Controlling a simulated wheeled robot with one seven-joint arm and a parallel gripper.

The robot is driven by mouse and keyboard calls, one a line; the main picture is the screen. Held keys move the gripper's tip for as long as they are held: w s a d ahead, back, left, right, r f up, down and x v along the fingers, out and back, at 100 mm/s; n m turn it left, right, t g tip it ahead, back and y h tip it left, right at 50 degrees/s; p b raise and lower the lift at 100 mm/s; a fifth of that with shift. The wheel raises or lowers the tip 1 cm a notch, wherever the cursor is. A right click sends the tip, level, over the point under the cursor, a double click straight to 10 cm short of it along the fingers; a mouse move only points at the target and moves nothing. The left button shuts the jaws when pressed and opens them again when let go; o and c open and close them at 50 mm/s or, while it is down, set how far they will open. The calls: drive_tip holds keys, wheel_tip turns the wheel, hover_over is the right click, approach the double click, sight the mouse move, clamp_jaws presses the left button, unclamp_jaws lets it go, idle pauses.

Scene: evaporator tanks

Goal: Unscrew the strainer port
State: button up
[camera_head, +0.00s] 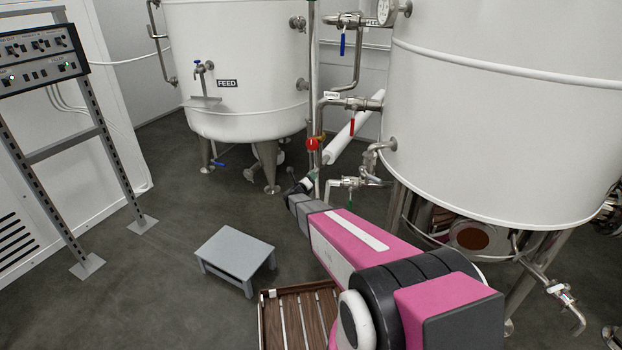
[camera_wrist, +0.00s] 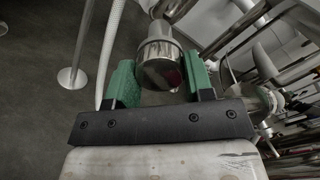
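The strainer port (camera_wrist: 160,65) shows in the wrist view as a shiny round metal cap on the end of a slanted pipe. My gripper (camera_wrist: 160,78) has green fingers, one on each side of the cap, with the cap between them. The fingers stand wide apart and look open; whether either touches the metal is hard to tell. In the head view my gripper (camera_head: 304,185) is small, near the piping between the two tanks, and my arm hides part of that place. The cap itself cannot be made out there.
The feed tank (camera_head: 240,75) stands behind left and a larger white tank (camera_head: 500,110) at right. A red-handled valve (camera_head: 351,124) and other pipes crowd the gap. Open floor lies left.

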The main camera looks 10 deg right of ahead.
drive_tip(key=shift+n, duration=2.5)
drive_tip(key=shift+n, duration=2.6)
drive_tip(key=n, duration=0.5)
